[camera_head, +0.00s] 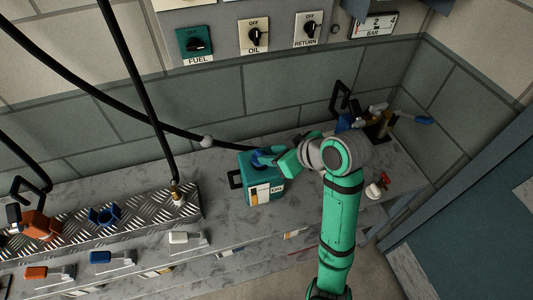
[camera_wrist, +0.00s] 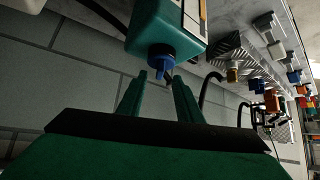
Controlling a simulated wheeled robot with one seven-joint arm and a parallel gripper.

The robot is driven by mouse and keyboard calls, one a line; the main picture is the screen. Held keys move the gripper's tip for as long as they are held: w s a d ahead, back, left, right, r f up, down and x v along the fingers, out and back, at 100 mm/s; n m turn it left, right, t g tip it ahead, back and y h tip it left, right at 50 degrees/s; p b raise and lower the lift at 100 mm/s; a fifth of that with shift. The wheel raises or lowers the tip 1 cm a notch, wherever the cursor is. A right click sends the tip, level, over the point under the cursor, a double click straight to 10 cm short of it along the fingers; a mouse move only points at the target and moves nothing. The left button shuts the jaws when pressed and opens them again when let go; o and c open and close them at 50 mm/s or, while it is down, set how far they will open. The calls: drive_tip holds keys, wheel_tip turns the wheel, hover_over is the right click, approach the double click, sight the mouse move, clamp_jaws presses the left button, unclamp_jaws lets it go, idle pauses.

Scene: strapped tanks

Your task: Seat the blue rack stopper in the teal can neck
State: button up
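The teal can (camera_head: 262,187) stands on the grey stone counter, its black handle on the left. A blue stopper (camera_head: 259,159) is at the can's neck on top, partly hidden by my gripper (camera_head: 280,159). In the wrist view, the blue stopper (camera_wrist: 162,57) sits at the neck of the teal can (camera_wrist: 160,30), with a small tab pointing toward me. My gripper (camera_wrist: 160,79) has its two green fingers apart, one on each side of the tab, with visible gaps. I cannot tell how deep the stopper sits.
A treadplate step (camera_head: 130,222) with a blue bracket (camera_head: 104,216) and an orange piece (camera_head: 41,226) lies left. Black hoses hang across the left. Several colored tools crowd a holder (camera_head: 378,126) at back right.

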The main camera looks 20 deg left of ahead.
drive_tip(key=v, duration=0.7)
idle(0.4)
